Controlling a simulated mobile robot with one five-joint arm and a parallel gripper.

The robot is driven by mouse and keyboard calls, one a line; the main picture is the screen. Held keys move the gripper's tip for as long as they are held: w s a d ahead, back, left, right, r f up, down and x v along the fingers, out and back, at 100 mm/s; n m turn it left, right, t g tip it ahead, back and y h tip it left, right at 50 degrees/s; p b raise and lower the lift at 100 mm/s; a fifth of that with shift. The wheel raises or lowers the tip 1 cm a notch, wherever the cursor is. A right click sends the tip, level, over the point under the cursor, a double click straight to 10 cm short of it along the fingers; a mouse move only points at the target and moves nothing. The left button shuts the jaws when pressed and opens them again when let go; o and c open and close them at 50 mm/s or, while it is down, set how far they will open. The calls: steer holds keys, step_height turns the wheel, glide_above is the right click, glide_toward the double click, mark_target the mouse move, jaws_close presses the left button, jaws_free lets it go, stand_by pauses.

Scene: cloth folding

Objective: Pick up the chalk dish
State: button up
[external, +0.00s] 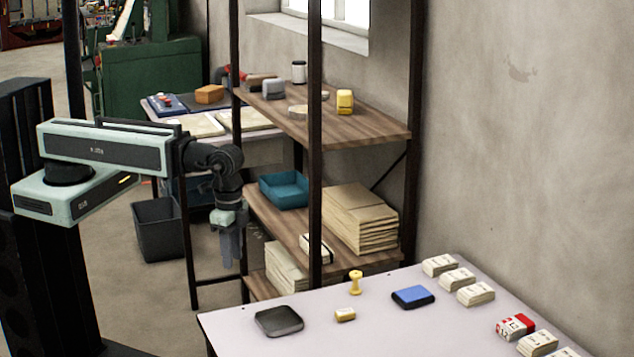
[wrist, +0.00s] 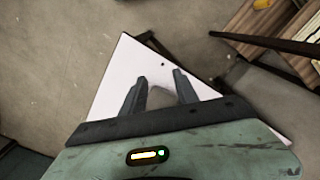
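A pale, pointed surface (wrist: 122,70) shows behind the fingers there.
A yellow spool-shaped thing (external: 355,281), a small yellow block (external: 345,315) and a blue block (external: 412,297) stand on the table. Several labelled packs (external: 475,294) line its right side. A shelf post (external: 315,180) rises behind the table. A wooden shelf (external: 365,125) is behind.

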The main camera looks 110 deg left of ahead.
steer(key=o, duration=1.4)
